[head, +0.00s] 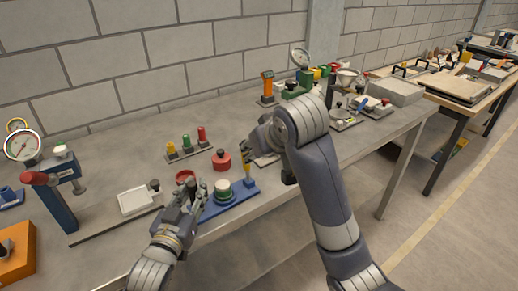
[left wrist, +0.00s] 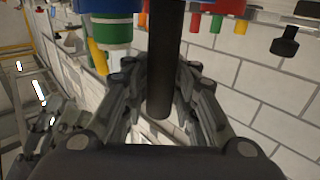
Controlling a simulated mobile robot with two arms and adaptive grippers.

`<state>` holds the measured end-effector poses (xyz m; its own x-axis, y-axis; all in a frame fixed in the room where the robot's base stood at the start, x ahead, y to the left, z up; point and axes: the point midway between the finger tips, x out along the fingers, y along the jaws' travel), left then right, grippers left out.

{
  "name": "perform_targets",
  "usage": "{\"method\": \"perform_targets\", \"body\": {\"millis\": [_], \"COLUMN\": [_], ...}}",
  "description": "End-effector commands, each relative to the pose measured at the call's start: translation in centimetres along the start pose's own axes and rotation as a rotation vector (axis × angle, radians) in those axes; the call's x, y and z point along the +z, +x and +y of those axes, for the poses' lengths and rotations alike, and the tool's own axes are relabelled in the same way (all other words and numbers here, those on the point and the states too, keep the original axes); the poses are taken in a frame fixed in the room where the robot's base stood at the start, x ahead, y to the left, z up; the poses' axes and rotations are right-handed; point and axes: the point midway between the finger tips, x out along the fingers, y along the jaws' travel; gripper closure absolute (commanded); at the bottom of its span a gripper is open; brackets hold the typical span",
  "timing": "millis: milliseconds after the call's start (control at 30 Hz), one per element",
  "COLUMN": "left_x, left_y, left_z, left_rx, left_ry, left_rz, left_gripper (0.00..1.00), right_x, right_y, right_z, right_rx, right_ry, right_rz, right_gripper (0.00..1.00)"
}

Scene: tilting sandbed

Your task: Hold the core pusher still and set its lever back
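The core pusher, on a blue base (head: 228,203), stands near the front edge of the grey bench. It carries a green and white cylinder (head: 222,189) and an upright yellow lever (head: 247,171) at its right end. The left wrist view shows the cylinder (left wrist: 110,32) and a dark round post (left wrist: 165,60). My left gripper (head: 188,192) is at the base's left end; its fingers (left wrist: 158,75) lie close on both sides of the post and appear shut on it. My right gripper (head: 254,145) is just above the yellow lever, partly hidden by its own arm; its opening is unclear.
A red cylinder (head: 221,160) and a red ring-shaped part (head: 185,176) stand behind the pusher. A rack with yellow, green and red pegs (head: 187,148) is farther back. A white tray (head: 138,200) lies left of my left gripper. Gauges and fixtures crowd the bench's right end.

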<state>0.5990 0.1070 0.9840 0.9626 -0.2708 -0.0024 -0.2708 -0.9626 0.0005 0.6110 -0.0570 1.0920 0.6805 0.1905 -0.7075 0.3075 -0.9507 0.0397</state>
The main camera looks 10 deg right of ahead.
Motion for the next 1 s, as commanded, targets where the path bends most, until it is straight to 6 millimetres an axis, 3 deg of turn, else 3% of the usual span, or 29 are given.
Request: {"method": "perform_targets", "body": {"millis": [467,567,1000], "left_x": [0.0,0.0,0.1], "left_y": [-0.4,-1.5,-9.6], "left_z": [0.0,0.0,0.0], "left_rx": [-0.001,-0.001,0.0], "left_ry": [0.0,0.0,0.0], "left_rz": [0.0,0.0,-0.002], "left_gripper": [0.55,0.55,0.55], "right_x": [0.0,0.0,0.0], "right_y": [0.0,0.1,0.0], "right_z": [0.0,0.0,0.0], "right_rx": [0.0,0.0,0.0], "right_ry": [0.0,0.0,0.0], "right_rz": [-0.001,-0.001,0.0], "right_gripper": [0.62,0.62,0.62]}}
